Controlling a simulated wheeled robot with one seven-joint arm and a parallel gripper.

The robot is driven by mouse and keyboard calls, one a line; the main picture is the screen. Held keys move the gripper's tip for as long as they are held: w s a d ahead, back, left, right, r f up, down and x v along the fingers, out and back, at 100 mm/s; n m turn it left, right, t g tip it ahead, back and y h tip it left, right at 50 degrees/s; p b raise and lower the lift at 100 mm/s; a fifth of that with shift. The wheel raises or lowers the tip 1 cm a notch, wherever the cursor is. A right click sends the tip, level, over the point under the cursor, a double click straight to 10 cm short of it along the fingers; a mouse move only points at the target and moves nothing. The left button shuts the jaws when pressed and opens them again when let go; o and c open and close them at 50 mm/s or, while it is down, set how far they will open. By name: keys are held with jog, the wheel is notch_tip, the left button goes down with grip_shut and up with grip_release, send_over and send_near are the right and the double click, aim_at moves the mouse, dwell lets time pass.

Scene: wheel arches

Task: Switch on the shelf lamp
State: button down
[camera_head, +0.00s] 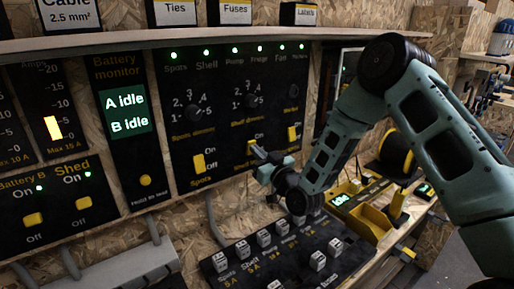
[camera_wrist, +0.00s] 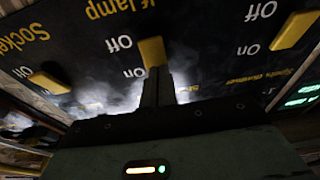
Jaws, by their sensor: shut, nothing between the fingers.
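The shelf lamp switch is a yellow rocker on a black panel, under a partly cut-off "lf lamp" label in the wrist view (camera_wrist: 152,52). "On" and "Off" are printed beside it, upside down there. My gripper (camera_wrist: 158,82) is shut and empty, its fingertips right at the rocker's "On" end. I cannot tell whether they touch it, or which way the rocker is tipped. In the head view my gripper (camera_head: 257,151) is at the panel's lower middle and hides most of this switch, with a little yellow showing beside the fingertips.
The spots switch (camera_head: 199,163) is left of my gripper and another yellow switch (camera_head: 292,133) is to its right. Dimmer knobs (camera_head: 193,112) sit above. A board of fuses (camera_head: 264,238) lies below. A yellow-framed device (camera_head: 368,222) stands on the bench at right.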

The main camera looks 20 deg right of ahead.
jog(key=shift+w+a, duration=0.1)
jog(key=shift+w, duration=0.1)
jog(key=shift+w+r+g+p, duration=0.3)
jog(key=shift+r+g+p, duration=0.2)
jog(key=shift+g, duration=0.1)
